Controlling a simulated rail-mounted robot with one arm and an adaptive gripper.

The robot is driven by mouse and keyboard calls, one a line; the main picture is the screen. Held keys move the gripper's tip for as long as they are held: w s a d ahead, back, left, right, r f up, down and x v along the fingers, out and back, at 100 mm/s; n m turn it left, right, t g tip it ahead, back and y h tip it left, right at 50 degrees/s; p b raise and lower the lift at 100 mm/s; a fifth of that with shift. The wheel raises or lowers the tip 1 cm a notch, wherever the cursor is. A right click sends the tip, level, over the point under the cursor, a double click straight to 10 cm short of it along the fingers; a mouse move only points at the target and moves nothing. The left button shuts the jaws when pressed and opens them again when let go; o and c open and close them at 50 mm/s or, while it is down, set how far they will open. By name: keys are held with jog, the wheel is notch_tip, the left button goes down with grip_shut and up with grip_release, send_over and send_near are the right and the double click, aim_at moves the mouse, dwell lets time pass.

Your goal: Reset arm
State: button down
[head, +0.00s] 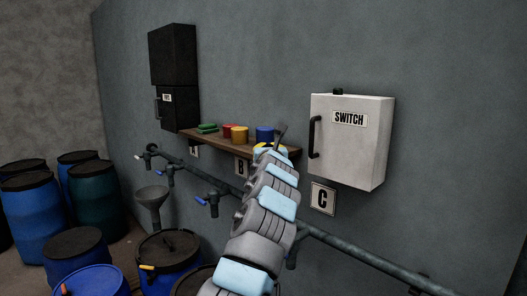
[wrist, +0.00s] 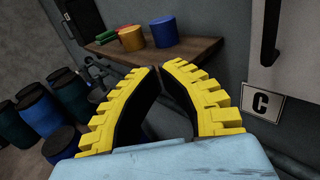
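My arm reaches up toward the wall in the head view. My gripper (head: 281,128) is at its far end, in front of the right end of the wooden shelf. In the wrist view my gripper (wrist: 158,68) shows two yellow, ridged fingers with black inner faces. Their tips come together and nothing is held between them. The fingers appear apart from the shelf and its contents.
The wooden shelf (head: 222,142) holds a blue can (head: 264,134), a yellow can (head: 239,135), a red can and green items. A white switch box (head: 350,150) hangs to the right. A pipe with blue-handled taps (head: 213,198) runs below; barrels (head: 70,243) stand lower left.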

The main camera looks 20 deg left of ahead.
jog(key=shift+s+a, duration=0.45)
jog(key=shift+s, duration=0.25)
